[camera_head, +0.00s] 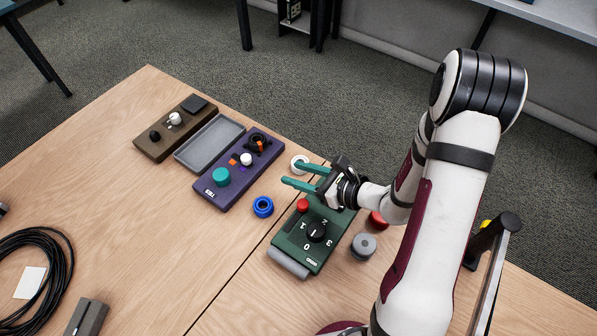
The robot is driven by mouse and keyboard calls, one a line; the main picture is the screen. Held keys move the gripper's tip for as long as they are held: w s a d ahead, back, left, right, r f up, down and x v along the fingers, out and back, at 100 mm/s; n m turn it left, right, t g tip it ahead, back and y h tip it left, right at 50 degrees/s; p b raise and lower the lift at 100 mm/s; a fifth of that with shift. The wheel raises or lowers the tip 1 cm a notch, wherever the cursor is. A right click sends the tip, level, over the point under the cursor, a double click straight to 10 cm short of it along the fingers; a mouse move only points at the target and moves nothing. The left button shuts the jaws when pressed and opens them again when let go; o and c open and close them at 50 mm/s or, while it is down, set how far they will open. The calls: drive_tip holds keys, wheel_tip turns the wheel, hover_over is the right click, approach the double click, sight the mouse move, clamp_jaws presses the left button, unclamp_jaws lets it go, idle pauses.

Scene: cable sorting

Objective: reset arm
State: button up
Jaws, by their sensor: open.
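My gripper (300,176) is open, with two green fingers pointing left. It hangs above the table near the top of a green box (290,245) that has a black numbered dial (316,232) and a red button (303,205). Nothing shows between the fingers. My arm reaches in from the right and hides part of the table behind it. A white ring (299,162) lies just beyond the fingers, and a blue ring (263,207) lies to their lower left.
A purple box (206,194) with knobs, a grey tray (209,144) and a brown box (150,149) stand to the left. A grey knob (363,246) and a red one (378,220) lie near my arm. A coiled black cable (62,262) lies lower left. The middle-left tabletop is clear.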

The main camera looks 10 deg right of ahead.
idle(0.3)
drive_tip(key=s+a+r+n+g+y, duration=0.3)
drive_tip(key=s+a+r+n+g, duration=0.4)
drive_tip(key=s+a+r+n, duration=0.25)
drive_tip(key=s+d+r+n+g+h, duration=0.1)
drive_tip(key=s+n+g+h, duration=0.1)
drive_tip(key=s+n+h, duration=0.3)
drive_tip(key=s+d+r+n+g+h, duration=0.1)
drive_tip(key=s+r+n+g, duration=0.1)
drive_tip(key=s+n, duration=0.35)
drive_tip(key=s+d+n+t+h, duration=0.1)
drive_tip(key=s+d+h, duration=0.3)
drive_tip(key=s+d, duration=0.1)
drive_tip(key=shift+d+h, duration=0.3)
drive_tip(key=shift+d, duration=0.55)
